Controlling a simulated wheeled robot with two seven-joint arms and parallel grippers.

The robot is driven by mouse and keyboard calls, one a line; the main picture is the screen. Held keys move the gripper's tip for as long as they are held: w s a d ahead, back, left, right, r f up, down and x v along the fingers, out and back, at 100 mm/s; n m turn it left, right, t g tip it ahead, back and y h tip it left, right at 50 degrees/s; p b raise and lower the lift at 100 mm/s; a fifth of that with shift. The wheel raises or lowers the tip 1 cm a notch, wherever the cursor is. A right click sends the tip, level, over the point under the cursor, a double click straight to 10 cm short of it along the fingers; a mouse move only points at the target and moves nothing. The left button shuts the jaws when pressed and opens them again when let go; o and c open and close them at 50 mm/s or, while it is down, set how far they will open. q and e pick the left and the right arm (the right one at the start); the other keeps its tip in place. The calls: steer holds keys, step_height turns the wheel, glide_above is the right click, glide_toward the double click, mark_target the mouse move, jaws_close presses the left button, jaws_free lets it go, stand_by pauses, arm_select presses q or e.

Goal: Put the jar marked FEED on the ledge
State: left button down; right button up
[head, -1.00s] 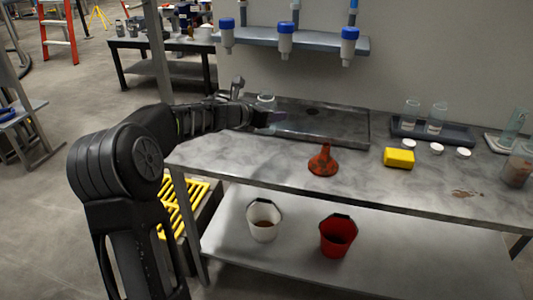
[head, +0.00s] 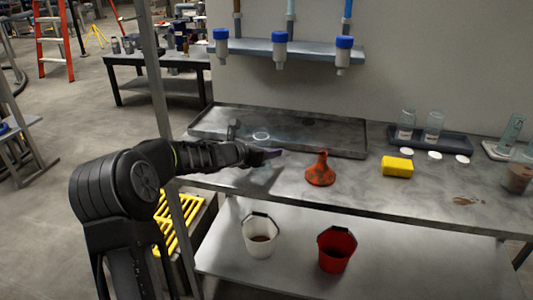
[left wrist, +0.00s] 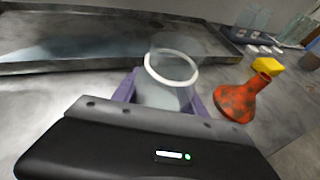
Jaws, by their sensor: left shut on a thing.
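My left gripper (head: 266,154) is shut on a clear glass jar, which shows best in the left wrist view (left wrist: 172,68), upright or nearly so between the purple fingers (left wrist: 160,96). The jar has a pale ring near its rim. In the head view only its faint rim (head: 261,136) shows, and the arm hides its lower part. No marking can be read on it. The gripper is at the front of the bench, left of the orange funnel (head: 320,172). A grey wall ledge (head: 262,48) runs above the bench. My right gripper is not in view.
Blue-capped bottles (head: 281,50) hang at the ledge. A shallow metal tray (head: 345,150) lies at the bench's back. Two labelled jars (head: 405,125) stand in a dark tray on the right. Buckets (head: 337,250) stand below.

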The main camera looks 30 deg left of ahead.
arm_select(q)
steer(key=shift+f, duration=0.15)
steer(key=shift+f, duration=0.15)
steer(key=c, duration=0.6)
jaws_free()
steer(key=shift+r, duration=0.35)
steer(key=shift+s, duration=0.4)
steer(key=v, duration=1.1)
steer(key=shift+s+r, duration=0.1)
